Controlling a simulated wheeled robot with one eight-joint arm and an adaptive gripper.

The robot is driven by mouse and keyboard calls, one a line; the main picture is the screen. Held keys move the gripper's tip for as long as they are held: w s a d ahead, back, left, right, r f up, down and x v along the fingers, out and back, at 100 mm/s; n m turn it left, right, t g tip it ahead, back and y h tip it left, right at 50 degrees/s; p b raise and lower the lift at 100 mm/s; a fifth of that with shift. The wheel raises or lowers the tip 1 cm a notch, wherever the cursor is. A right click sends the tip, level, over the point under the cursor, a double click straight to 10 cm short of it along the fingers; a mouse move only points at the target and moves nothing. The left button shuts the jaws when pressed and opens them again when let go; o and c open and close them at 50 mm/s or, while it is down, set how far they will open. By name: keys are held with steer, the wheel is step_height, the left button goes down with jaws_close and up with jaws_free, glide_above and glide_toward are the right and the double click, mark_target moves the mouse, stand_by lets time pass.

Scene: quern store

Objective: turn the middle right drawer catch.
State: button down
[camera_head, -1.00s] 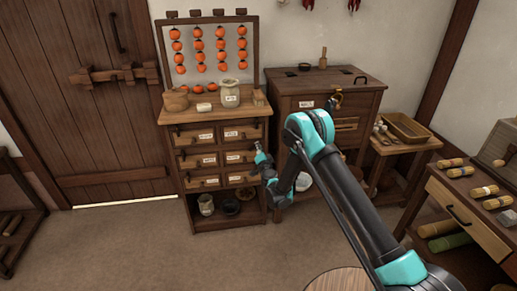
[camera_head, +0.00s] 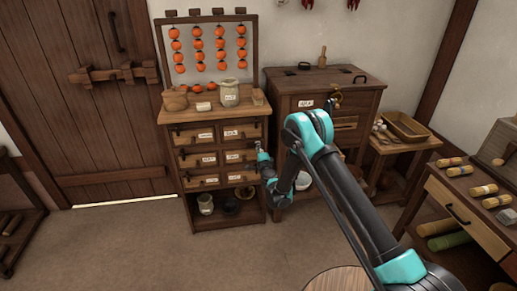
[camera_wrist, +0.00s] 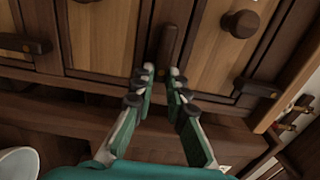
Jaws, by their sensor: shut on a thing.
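The drawer chest (camera_head: 178,118) stands against the wall, with two columns of drawers bearing white labels. The middle right drawer (camera_head: 238,157) is at the right side of its front, just left of my gripper (camera_head: 261,156). In the wrist view my gripper (camera_wrist: 162,72) has its two fingertips on either side of a dark upright wooden catch (camera_wrist: 168,44), shut on its lower end. The catch lies on the frame between two lighter wood panels. The head view is too small to show the catch at my fingers.
A dark round knob (camera_wrist: 241,23) and another dark catch (camera_wrist: 258,88) are right of my fingers in the wrist view. A wooden cabinet (camera_head: 330,90) stands right of the chest. A jar (camera_head: 230,93) stands on the chest top. The floor in front (camera_head: 150,245) is clear.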

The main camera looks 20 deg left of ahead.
stand_by(0.3)
steer(key=c, duration=1.5)
jaws_free()
steer(key=shift+c, duration=0.2)
